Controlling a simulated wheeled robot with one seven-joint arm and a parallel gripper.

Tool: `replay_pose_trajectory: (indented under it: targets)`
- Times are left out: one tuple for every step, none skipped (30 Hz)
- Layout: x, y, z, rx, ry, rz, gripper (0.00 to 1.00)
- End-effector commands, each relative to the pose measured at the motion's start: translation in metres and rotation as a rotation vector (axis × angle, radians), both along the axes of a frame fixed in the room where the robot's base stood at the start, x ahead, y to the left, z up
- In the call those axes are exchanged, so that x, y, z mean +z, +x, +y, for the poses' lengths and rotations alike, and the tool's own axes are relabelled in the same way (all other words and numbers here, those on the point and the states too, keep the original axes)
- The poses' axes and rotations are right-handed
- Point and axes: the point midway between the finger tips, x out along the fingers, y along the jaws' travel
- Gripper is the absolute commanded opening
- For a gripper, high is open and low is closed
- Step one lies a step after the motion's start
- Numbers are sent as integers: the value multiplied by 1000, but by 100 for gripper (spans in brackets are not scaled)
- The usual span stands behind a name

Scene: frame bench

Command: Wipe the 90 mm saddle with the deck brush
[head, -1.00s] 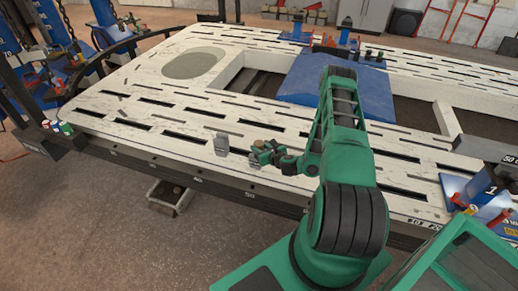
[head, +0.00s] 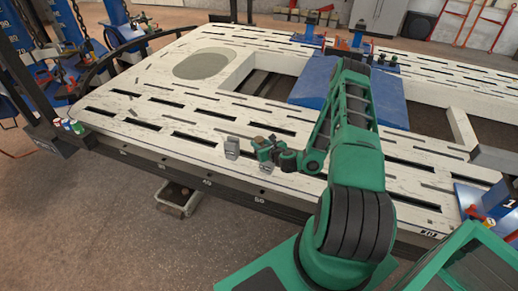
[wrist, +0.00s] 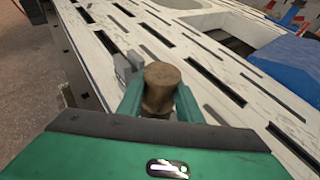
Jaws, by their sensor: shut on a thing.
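A small grey upright metal piece (head: 232,147), which looks like the saddle, stands on the white slotted bench near its front edge. It also shows in the wrist view (wrist: 124,68), just beyond and left of my fingers; I cannot read a size on it. My gripper (head: 266,149) is low over the bench, just right of the grey piece. In the wrist view my gripper (wrist: 160,100) is shut on a brown, rounded wooden part (wrist: 161,86), which looks like the deck brush. The brush's lower part is hidden, so I cannot tell whether it touches anything.
The white slotted bench (head: 130,82) has a large opening with a blue ramp (head: 305,88) across it. Small cans (head: 72,125) stand at the left corner. A blue numbered stand (head: 478,203) is at the right. The bench top left of the grey piece is mostly clear.

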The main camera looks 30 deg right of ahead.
Motion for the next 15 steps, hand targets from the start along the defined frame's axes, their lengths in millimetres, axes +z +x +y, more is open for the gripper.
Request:
replay_pose_trajectory:
  targets:
    - [7, 1, -1, -1, -1, -3, 3]
    - [9, 1, -1, -1, -1, -2, 3]
    - [12, 0, -1, -1, -1, -2, 3]
    - [15, 1, 0, -1, -1, -2, 3]
    - [18, 1, 0, 0, -2, -2, 3]
    - [22, 1, 0, 1, -2, -2, 3]
    - [24, 1, 1, 1, -1, -2, 3]
    - [27, 1, 1, 1, -1, -2, 3]
    - [31, 1, 2, 3, -1, -2, 3]
    - [34, 2, 2, 3, -2, -3, 3]
    - [36, 2, 3, 4, -2, -2, 3]
    - [39, 2, 3, 5, -1, -2, 3]
    - [40, 2, 4, 4, 0, -2, 3]
    - [42, 2, 4, 5, 0, -2, 3]
    - [43, 2, 5, 5, 0, -2, 3]
